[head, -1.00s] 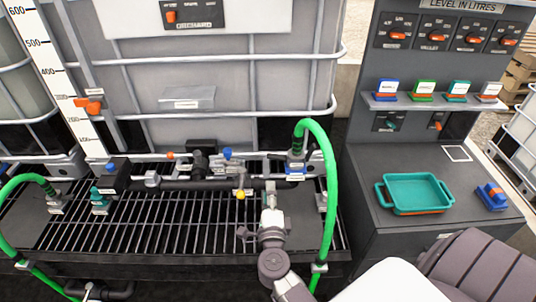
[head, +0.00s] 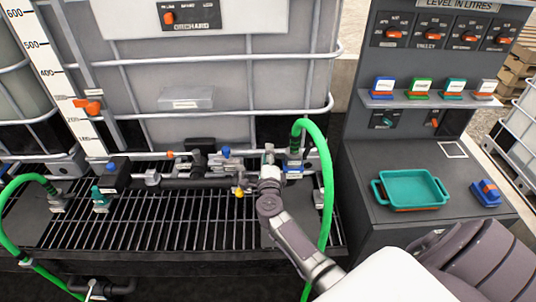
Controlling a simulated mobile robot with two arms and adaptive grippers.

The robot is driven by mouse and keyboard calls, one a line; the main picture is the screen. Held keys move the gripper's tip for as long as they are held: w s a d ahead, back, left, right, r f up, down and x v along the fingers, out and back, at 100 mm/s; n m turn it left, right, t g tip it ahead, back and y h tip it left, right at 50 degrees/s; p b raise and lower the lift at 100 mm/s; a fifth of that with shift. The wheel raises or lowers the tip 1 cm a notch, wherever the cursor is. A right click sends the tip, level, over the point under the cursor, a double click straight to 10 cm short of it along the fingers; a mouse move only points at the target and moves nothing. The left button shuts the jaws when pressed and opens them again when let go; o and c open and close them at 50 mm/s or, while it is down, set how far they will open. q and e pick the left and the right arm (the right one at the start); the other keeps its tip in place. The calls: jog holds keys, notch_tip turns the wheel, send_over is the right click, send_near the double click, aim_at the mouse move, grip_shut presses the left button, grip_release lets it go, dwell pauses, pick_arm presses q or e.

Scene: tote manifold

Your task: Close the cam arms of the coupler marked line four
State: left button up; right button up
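The coupler (head: 293,168) with blue parts sits at the right end of the dark manifold pipe, at the foot of the green hose (head: 325,175). Its small label is too small to read, so I cannot tell if it says line four. Its cam arms are too small to make out. My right gripper (head: 268,158) is just left of this coupler, reaching up from the lower right. Its fingers are small and partly merge with the fittings, so I cannot tell their opening or any contact. My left gripper is not in view.
Another green hose (head: 18,184) ends at a fitting on the left. The pipe (head: 195,184) carries a yellow knob (head: 239,193) and runs above a black grating (head: 150,228). A teal tray (head: 412,204) and a blue-orange block (head: 487,192) rest on the right console.

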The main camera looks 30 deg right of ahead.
aim_at(275, 154)
grip_shut()
jog(key=shift+r, duration=0.1)
dwell(0.4)
jog(key=m, duration=0.1)
jog(key=r+m, duration=0.1)
jog(key=shift+s+d+m, duration=0.1)
jog(key=shift+d+m, duration=0.1)
jog(key=shift+m, duration=0.2)
jog(key=m, duration=0.2)
jog(key=r+m, duration=0.1)
jog(key=shift+s+d+m, duration=0.25)
jog(key=shift+d+m, duration=0.05)
jog(key=shift+d, duration=0.05)
jog(key=m, duration=0.2)
jog(key=shift+s+d+r+m, duration=0.2)
jog(key=shift+d+r+m, duration=0.1)
jog(key=shift+d+r, duration=0.1)
jog(key=shift+s+d+r+m, duration=0.15)
jog(key=shift+d+m, duration=0.05)
jog(key=shift+m, duration=0.55)
jog(key=shift+s+d+r+m, duration=0.1)
jog(key=shift+s+d+m, duration=0.1)
jog(key=shift+m, duration=0.55)
